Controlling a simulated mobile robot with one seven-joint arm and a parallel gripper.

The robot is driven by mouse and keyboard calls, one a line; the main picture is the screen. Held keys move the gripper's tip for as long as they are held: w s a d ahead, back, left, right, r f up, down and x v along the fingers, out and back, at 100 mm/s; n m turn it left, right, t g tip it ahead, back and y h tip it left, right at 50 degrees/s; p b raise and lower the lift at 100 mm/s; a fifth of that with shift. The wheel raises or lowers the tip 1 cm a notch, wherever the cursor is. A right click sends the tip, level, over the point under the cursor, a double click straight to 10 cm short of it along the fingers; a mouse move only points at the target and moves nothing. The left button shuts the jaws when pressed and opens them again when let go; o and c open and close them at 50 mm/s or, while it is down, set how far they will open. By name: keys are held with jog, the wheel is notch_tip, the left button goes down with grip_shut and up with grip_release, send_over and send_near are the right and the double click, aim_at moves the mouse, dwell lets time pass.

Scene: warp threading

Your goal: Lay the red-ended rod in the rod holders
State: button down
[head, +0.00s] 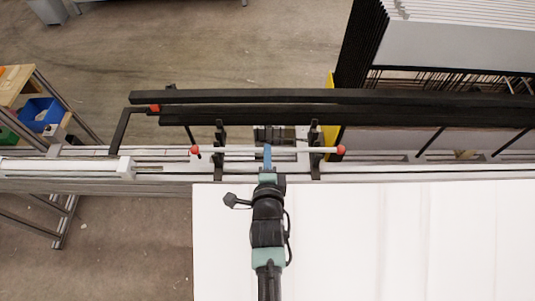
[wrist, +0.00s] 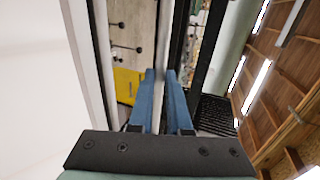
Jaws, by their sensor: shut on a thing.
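The red-ended rod (head: 243,150) is a thin pale bar with a red ball at each end, lying level across the picture in the head view. My gripper (head: 267,152), with blue fingers, is shut on it near its middle. In the wrist view the pale rod (wrist: 163,45) runs between the blue fingertips (wrist: 161,73). Two black rod holders, a left one (head: 220,134) and a right one (head: 315,136), stand near the rod's two ends. The rod crosses both in the head view; whether it rests in them or is above them, I cannot tell.
Long black beams (head: 400,97) run across behind the holders. A pale rail (head: 70,168) runs below them at left. A white sheet (head: 400,240) covers the near right. A dark stack of frames (head: 362,45) stands at the back right, beside a yellow part (head: 330,86).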

jog(key=c, duration=0.8)
grip_release()
jog(key=shift+s+r, duration=0.1)
jog(key=shift+s, duration=0.45)
jog(key=b+v, duration=0.2)
jog(key=v, duration=1)
jog(key=w+r+n+t, duration=0.2)
jog(key=w+r, duration=0.1)
jog(key=r, duration=0.6)
jog(key=w+r+n+t, duration=0.2)
jog(key=w+r+n, duration=0.15)
jog(key=r, duration=0.65)
jog(key=w+r+n+t, duration=0.2)
jog(key=w+r, duration=0.2)
jog(key=r, duration=0.5)
jog(key=s+r+n+t, duration=0.2)
jog(key=s+r+n, duration=0.1)
jog(key=r, duration=0.7)
jog(key=s+r+n+t, duration=0.3)
jog(key=s+r+n, duration=0.1)
jog(key=r, duration=0.6)
jog(key=s+r+n+t, duration=0.2)
jog(key=s+r+n, duration=0.1)
jog(key=r, duration=0.7)
jog(key=shift+s+a+r+n, duration=0.15)
jog(key=shift+s+r+n, duration=0.1)
jog(key=shift+s+r, duration=0.1)
